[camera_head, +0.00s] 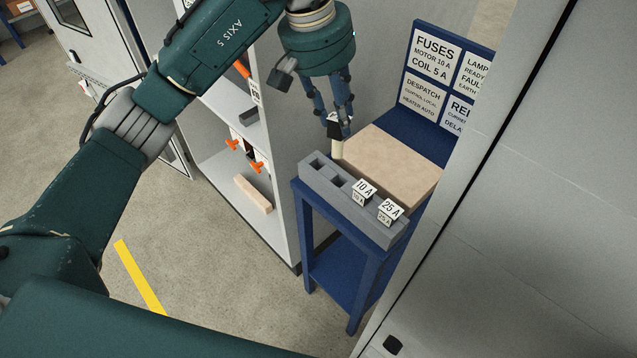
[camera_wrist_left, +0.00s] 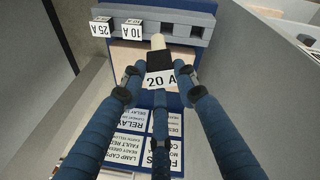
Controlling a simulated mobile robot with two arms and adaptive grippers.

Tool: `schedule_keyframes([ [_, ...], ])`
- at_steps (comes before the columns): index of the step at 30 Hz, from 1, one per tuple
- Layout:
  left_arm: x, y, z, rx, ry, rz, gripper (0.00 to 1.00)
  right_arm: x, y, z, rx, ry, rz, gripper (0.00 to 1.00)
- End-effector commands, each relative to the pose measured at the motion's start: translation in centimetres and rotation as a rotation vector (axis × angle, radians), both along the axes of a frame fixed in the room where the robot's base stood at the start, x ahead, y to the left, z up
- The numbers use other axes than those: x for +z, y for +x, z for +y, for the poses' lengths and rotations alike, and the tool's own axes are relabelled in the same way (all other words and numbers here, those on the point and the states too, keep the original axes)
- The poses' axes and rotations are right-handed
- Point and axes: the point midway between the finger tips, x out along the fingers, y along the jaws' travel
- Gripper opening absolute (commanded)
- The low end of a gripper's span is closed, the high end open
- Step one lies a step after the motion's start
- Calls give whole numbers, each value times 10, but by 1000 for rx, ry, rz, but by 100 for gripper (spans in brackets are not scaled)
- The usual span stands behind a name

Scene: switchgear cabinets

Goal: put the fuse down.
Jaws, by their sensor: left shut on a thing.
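My left gripper (camera_head: 340,122) is shut on the fuse, pointing down above the blue stand. The fuse has a cream body (camera_head: 338,149) and a black top.
A beige block (camera_head: 391,165) lies on the blue stand (camera_head: 366,285) behind the rack. A sign board (camera_head: 436,75) rises at its back. A grey cabinet panel (camera_head: 510,230) stands close on the right. An open cabinet with orange handles (camera_head: 257,167) is on the left.

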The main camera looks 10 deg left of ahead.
Motion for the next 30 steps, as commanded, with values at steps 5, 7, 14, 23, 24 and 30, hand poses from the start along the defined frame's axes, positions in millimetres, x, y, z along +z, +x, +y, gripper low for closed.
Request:
schedule_keyframes([
  [5,29,29,32,-179,29,-203,0,-22,0,2,2,3,1,47],
  [7,40,34,40,-206,29,-240,0,-25,0,5,3,6,0,47],
  [14,32,38,48,-233,28,-268,0,-24,-1,17,3,19,1,47],
  [23,-47,37,48,-231,26,-264,0,-14,-1,11,4,13,2,47],
  [24,-58,36,47,-230,26,-264,0,-13,-1,10,4,11,3,47],
  [30,-98,37,47,-230,25,-267,0,-8,-2,7,2,7,3,47],
])
